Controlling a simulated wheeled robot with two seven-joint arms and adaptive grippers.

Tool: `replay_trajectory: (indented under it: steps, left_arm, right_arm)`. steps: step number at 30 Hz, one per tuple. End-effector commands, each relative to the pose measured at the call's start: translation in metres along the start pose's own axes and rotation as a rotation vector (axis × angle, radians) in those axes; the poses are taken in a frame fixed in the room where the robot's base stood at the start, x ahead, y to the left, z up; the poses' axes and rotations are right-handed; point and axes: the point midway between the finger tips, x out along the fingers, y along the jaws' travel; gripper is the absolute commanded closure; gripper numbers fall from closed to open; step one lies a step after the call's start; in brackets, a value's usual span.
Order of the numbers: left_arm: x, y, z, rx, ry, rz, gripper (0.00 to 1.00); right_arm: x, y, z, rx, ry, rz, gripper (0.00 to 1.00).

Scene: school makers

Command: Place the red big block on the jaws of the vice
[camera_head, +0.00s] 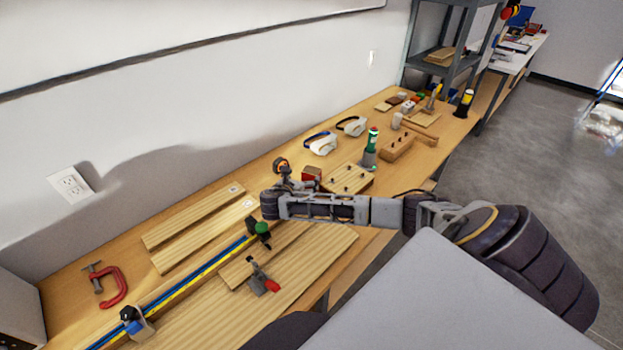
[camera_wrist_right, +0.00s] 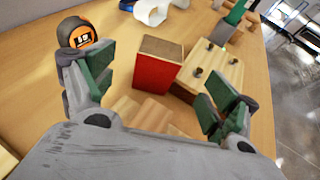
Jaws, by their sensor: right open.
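The red big block (camera_head: 311,173) stands upright on the workbench, partly behind my right arm in the head view. In the right wrist view the red block (camera_wrist_right: 158,72) shows its red side and bare brown top. My right gripper (camera_head: 273,203) is low over the bench by the block. Its green-padded fingers (camera_wrist_right: 160,88) are wide apart and empty, with the block ahead between them in the picture. A wooden piece with dark bolts (camera_head: 348,180), perhaps the vice, lies right beside the block; it also shows in the wrist view (camera_wrist_right: 212,68). My left gripper is not seen.
An orange and black tape measure (camera_wrist_right: 78,33) stands left of the block. Planks (camera_head: 200,217), a long blue and yellow bar clamp (camera_head: 190,287) and a red clamp (camera_head: 113,287) lie in the near part.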

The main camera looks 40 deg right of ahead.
Motion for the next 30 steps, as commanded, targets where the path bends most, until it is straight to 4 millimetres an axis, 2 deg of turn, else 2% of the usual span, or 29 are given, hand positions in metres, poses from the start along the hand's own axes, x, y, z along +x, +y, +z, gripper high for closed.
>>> replay_trajectory:
  steps: [3,9,23,30]
  left_arm:
    - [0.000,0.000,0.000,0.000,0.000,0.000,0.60]
    - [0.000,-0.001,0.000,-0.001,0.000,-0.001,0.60]
    - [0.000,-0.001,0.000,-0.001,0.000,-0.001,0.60]
    - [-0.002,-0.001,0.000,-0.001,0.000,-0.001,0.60]
  right_arm:
    - [0.015,0.000,0.000,0.000,0.000,-0.002,0.12]
    - [0.029,0.000,0.000,0.000,0.000,-0.001,0.12]
    - [0.033,0.000,0.000,0.000,0.000,-0.001,0.12]
    - [0.047,-0.001,0.001,0.000,-0.001,-0.002,0.12]
